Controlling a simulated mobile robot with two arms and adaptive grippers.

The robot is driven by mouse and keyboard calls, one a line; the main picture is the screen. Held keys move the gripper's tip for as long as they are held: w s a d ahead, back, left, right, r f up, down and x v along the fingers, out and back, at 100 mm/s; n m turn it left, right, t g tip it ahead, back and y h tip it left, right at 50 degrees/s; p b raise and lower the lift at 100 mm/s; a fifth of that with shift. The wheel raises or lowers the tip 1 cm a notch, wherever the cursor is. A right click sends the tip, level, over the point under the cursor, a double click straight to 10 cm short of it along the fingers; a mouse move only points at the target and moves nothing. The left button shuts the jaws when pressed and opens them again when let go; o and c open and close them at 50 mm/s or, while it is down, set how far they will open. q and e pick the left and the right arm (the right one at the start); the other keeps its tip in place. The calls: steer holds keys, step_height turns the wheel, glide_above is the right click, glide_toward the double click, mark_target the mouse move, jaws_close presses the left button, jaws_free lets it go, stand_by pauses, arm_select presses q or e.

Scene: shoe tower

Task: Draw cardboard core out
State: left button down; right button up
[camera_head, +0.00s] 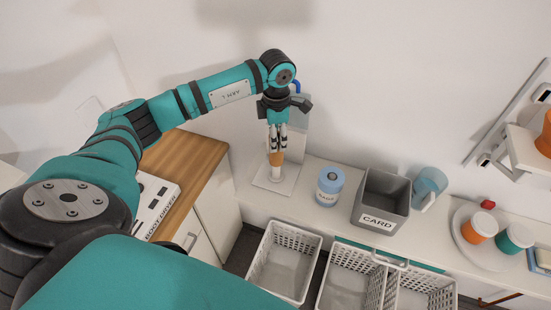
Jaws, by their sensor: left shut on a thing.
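My left gripper (277,146) points down above the left end of the white counter, its fingers shut on the brown cardboard core (277,158). The core is a short upright tube. A white post (276,174) shows directly below it, standing on a flat pale base plate (262,181). I cannot tell whether the core is still around the post or just clear of its top. A grey open bin (378,220) labelled CARD stands further right on the counter. My right gripper is not in view.
A blue and white canister (329,187) stands between the post and the bin. A blue jug (429,187) is right of the bin. A round tray (465,243) holds orange and teal cups. White baskets (283,262) sit below the counter front. A wooden-topped cabinet (186,160) is left.

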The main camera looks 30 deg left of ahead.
arm_select(q)
step_height(320, 180, up, 6)
steer(key=p, duration=0.3)
steer(key=shift+f, duration=0.1)
stand_by(0.6)
